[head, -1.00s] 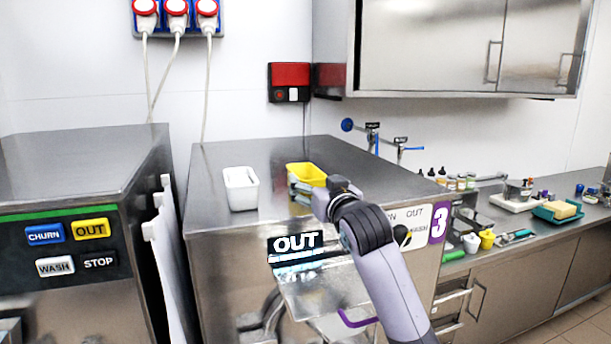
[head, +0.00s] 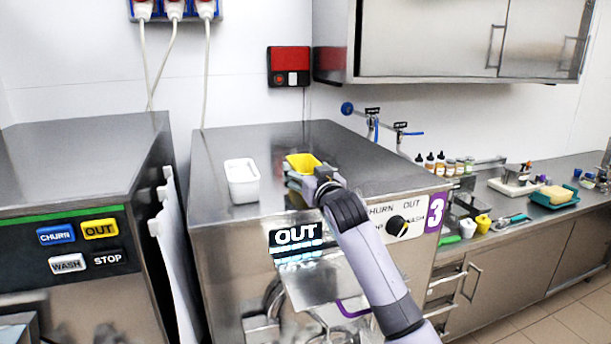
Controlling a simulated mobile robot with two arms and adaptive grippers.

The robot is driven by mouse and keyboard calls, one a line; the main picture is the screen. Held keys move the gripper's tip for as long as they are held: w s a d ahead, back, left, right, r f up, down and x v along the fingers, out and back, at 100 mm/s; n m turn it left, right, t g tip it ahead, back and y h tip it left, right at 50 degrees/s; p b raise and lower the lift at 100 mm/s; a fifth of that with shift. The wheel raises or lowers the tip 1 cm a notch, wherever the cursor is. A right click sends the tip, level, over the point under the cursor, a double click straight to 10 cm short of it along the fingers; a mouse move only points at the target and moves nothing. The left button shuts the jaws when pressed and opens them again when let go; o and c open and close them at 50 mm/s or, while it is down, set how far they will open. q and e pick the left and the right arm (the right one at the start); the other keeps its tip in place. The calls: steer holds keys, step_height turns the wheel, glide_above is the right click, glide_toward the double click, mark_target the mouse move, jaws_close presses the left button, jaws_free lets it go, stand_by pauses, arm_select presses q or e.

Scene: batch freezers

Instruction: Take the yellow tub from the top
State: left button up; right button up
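The yellow tub (head: 303,162) stands on top of the steel batch freezer (head: 345,152) marked 3, near its front edge. My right gripper (head: 299,180) is at the tub's near side, with its fingers close against the tub's front. The wrist and arm hide part of the fingers and the tub's lower part. I cannot tell whether the fingers are closed on the tub. A white tub (head: 242,183) stands to the left on the same top. My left gripper is not in view.
Another freezer with CHURN, OUT, WASH and STOP buttons (head: 84,245) stands at the left, across a gap with white panels (head: 172,250). A counter (head: 545,210) with bottles and a green tray (head: 554,198) is at the right. A steel cabinet (head: 430,40) hangs above.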

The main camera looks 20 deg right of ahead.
steer(key=c, duration=1.1)
steer(key=shift+o, duration=0.2)
